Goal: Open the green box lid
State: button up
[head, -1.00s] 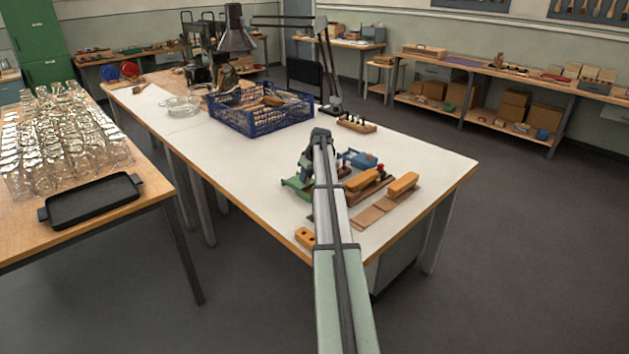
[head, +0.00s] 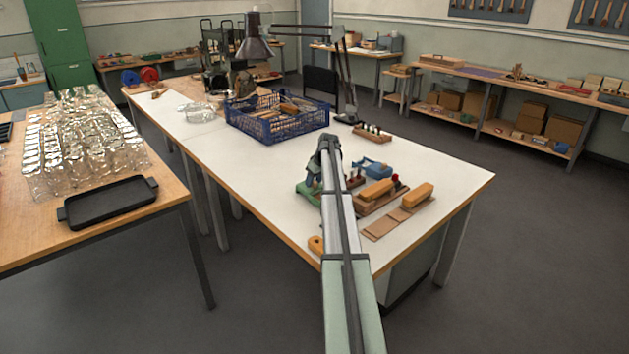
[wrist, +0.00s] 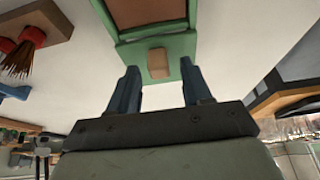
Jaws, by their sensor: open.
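The green box (head: 306,194) sits on the white-topped table, partly hidden behind my arm in the head view. In the wrist view the green box (wrist: 182,44) is at the top centre, with a brown panel (wrist: 145,12) inside its green border. A small tan block (wrist: 158,63) sits on the near green edge. My gripper (wrist: 159,76) is open, with its two dark blue fingers on either side of the tan block and a gap at each side. I cannot tell whether the fingers reach down to its level. The lid looks shut, though its outline is hard to make out.
Wooden brush blocks (head: 376,192) and a blue device (head: 374,168) stand just right of the box. A blue crate (head: 285,125) and a lamp (head: 256,45) are farther back.

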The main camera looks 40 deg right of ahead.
jog(key=v, duration=1.3)
jog(key=shift+r, duration=0.4)
